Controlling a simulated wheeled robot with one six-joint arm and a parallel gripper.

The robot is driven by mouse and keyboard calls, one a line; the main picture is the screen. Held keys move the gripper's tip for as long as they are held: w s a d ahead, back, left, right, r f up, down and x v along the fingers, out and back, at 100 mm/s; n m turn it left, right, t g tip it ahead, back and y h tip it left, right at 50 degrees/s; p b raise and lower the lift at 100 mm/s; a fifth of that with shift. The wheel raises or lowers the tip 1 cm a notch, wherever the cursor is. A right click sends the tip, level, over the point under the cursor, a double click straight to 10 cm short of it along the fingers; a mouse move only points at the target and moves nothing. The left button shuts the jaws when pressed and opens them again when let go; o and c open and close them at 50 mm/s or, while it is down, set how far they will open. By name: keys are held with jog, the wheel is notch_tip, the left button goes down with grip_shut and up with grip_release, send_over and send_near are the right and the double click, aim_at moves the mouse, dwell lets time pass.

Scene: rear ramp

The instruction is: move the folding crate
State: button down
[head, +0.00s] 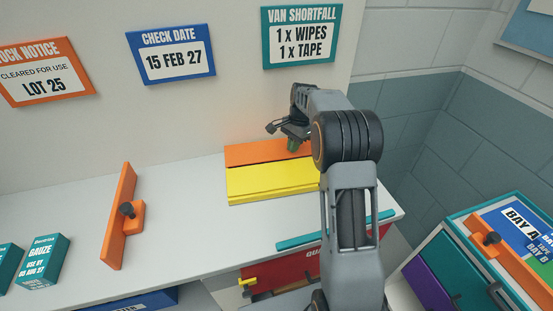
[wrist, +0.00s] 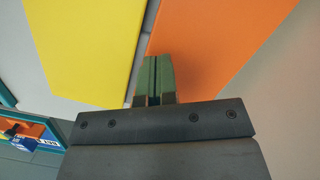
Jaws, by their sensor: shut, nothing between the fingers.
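A flat two-panel thing, possibly the folding crate, lies on the white counter by the wall. Its yellow panel (head: 268,184) is nearer and its orange panel (head: 255,153) is behind, with a dark gap between them. Whether this is one folded crate or two separate pieces I cannot tell. My gripper (head: 294,146) is over the orange panel's right part, its green fingers together and empty. In the wrist view the shut fingertips (wrist: 155,62) lie over the orange panel (wrist: 215,45) beside the gap, with the yellow panel (wrist: 85,40) to the left. Contact cannot be told.
On the white counter (head: 75,195) stand an orange upright piece with a dark knob (head: 120,218) and teal gauze boxes (head: 40,262). A teal strip (head: 300,243) lies near the front edge. A red bin (head: 315,262) is below. A teal cabinet (head: 455,262) stands right.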

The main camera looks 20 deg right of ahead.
aim_at(276, 164)
jog(key=s+a, duration=0.1)
jog(key=a, duration=0.1)
jog(key=s+a, duration=0.1)
jog(key=a, duration=0.1)
jog(key=s+a, duration=0.1)
jog(key=a, duration=0.1)
jog(key=shift+a, duration=0.25)
jog(key=shift+s+a+f+p, duration=0.1)
jog(key=shift+s+a+p, duration=0.05)
jog(key=shift+a+p, duration=0.15)
jog(key=shift+d+f, duration=0.1)
jog(key=shift+f, duration=0.65)
jog(key=shift+s+f, duration=0.1)
